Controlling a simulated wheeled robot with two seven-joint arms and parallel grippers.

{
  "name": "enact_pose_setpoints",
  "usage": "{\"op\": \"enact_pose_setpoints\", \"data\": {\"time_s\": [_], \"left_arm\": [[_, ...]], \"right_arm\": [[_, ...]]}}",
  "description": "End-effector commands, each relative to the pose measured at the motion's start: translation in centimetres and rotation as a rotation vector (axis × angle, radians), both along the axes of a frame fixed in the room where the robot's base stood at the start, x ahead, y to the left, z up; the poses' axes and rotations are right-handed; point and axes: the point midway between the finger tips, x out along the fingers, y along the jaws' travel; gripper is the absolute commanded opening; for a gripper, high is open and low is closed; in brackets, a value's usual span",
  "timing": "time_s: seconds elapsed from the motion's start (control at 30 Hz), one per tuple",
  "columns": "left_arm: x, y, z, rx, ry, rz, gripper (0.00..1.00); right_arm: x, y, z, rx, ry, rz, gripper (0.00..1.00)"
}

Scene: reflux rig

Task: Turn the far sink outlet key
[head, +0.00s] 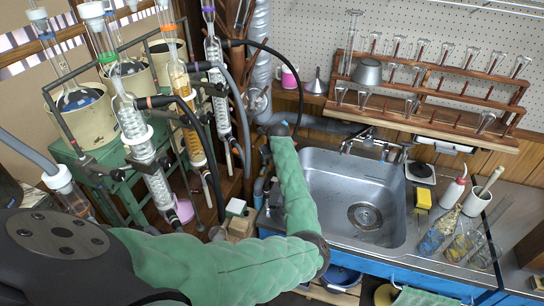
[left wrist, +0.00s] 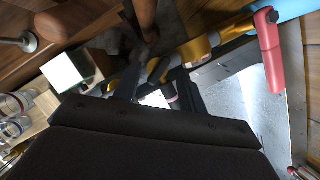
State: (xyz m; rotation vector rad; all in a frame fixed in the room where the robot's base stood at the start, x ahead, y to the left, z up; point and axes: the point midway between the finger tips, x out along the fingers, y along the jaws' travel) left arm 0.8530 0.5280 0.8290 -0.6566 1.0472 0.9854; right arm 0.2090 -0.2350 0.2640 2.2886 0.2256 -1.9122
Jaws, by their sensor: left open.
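In the left wrist view a red key handle (left wrist: 268,50) stands out at the upper right, next to a light blue pipe (left wrist: 300,9). A brass-coloured fitting (left wrist: 196,50) lies left of it. My left gripper (left wrist: 158,84) is open, its dark fingers reaching up toward the brass fitting. The red handle is to the right of the fingers and apart from them. A small pale pinkish piece shows between the fingers; I cannot tell what it is. In the head view my green-sleeved left arm reaches the left side of the sink (head: 325,205) and hides the keys. My right gripper is not in view.
A white block (head: 236,207) on a wooden block (head: 241,226) stands left of my forearm. Glass columns (head: 130,120) on a green stand are at the left. Bottles and flasks (head: 437,232) stand right of the sink. The sink basin is empty.

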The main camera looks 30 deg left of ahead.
Motion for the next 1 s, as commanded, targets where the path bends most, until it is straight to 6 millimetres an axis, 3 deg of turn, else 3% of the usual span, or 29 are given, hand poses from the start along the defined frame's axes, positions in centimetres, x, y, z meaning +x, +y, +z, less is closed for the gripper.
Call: {"op": "enact_pose_setpoints", "data": {"time_s": [0.33, 0.57, 1.0], "left_arm": [[-0.30, 0.28, -0.40, 0.001, 0.000, 0.001, 0.42], [-0.29, 0.26, -0.40, 0.001, -0.001, 0.001, 0.00], [-0.26, 0.25, -0.36, 0.001, -0.001, 0.001, 0.00]], "right_arm": [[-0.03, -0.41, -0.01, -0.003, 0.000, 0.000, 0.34], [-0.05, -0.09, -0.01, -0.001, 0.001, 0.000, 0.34], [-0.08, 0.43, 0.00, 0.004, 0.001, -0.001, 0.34]]}}
